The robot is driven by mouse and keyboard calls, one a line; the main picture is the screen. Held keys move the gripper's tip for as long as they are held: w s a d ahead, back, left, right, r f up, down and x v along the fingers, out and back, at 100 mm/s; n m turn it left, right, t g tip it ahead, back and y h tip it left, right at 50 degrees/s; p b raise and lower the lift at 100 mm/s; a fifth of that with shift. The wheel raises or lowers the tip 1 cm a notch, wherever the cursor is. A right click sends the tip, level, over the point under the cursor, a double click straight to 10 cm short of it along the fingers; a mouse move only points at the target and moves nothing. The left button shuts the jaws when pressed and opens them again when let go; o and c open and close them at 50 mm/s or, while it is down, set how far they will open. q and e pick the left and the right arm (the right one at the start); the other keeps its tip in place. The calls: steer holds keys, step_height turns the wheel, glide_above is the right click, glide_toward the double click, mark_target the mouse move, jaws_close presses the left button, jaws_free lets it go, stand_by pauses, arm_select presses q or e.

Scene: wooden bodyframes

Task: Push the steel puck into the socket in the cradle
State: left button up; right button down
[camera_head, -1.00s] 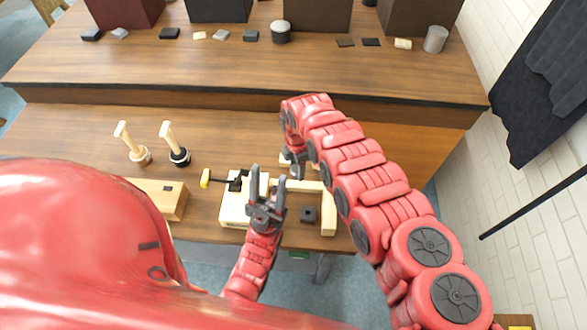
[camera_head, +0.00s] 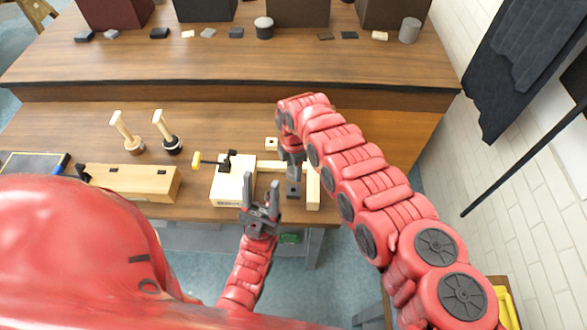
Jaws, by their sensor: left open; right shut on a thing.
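My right gripper (camera_head: 292,168) points down over the light wooden frame (camera_head: 313,188) near the table's front edge. It is shut on a small grey thing, probably the steel puck, which its fingers mostly hide. A dark square block (camera_head: 294,192) lies inside the frame just under the fingertips; it seems to be the cradle's socket. I cannot tell whether the held thing touches it. A small wooden block with a dark hole (camera_head: 271,144) stands behind the gripper. My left gripper (camera_head: 262,190) is open and empty in front of the frame, fingers upward.
Two wooden-handled tools (camera_head: 127,132) (camera_head: 167,132) and a long wooden block (camera_head: 135,182) stand farther left. A raised shelf (camera_head: 200,65) runs behind.

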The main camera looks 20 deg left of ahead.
mark_target(293, 179)
steer(key=shift+f+b, duration=2.85)
steer(key=shift+f, duration=0.15)
steer(key=shift+r, duration=0.1)
steer(key=shift+b, duration=0.7)
steer(key=shift+f+b, duration=1.7)
steer(key=shift+b, duration=0.15)
steer(key=shift+c, duration=0.9)
jaws_free()
steer(key=shift+r, duration=0.1)
